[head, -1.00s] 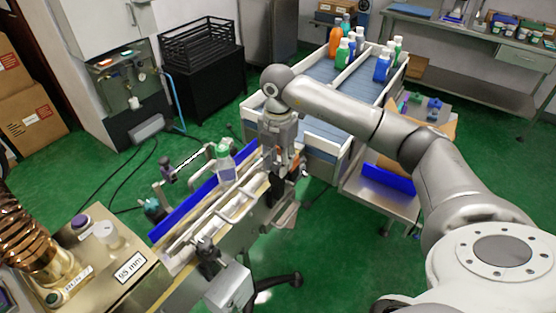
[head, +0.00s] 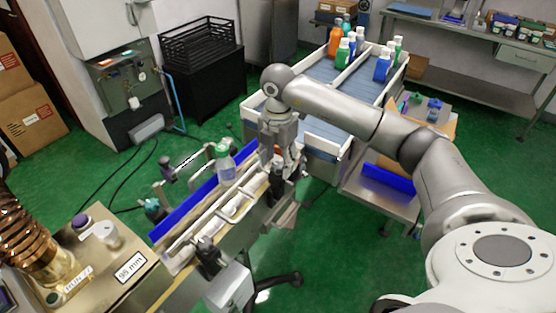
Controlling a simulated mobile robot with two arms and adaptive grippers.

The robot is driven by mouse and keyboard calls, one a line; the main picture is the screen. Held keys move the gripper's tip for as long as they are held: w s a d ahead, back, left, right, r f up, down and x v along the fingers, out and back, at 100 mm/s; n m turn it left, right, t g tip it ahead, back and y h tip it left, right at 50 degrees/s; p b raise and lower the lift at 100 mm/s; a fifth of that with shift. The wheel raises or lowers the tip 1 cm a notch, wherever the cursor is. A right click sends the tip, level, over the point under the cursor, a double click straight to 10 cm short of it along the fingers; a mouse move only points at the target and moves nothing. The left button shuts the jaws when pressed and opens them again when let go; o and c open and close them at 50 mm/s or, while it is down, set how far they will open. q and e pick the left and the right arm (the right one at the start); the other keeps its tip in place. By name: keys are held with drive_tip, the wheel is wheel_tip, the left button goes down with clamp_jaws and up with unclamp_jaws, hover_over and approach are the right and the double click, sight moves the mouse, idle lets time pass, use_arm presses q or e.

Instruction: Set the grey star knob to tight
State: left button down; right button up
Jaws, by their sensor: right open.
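My right gripper (head: 284,170) points down at the far right end of the narrow bottle conveyor (head: 240,195), beside the dark rail clamp (head: 275,188) there. It is open, and its fingers are small and partly merge with the clamp. I cannot make out the grey star knob for certain; the gripper may hide it at this clamp. A second dark clamp with a knob (head: 207,247) sits on the near side of the conveyor. A teal knob (head: 152,205) and a purplish knob (head: 167,162) are on the far side. My left gripper is not in view.
A clear bottle with a green cap (head: 225,166) stands on the conveyor left of my right gripper. A gold machine marked 95 mm (head: 115,265) is at front left. A blue roller table (head: 330,72) with several bottles is behind.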

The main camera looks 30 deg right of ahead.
sight(278, 165)
drive_tip(key=shift+r, duration=0.1)
wheel_tip(278, 165, up, 12)
idle(0.5)
idle(0.5)
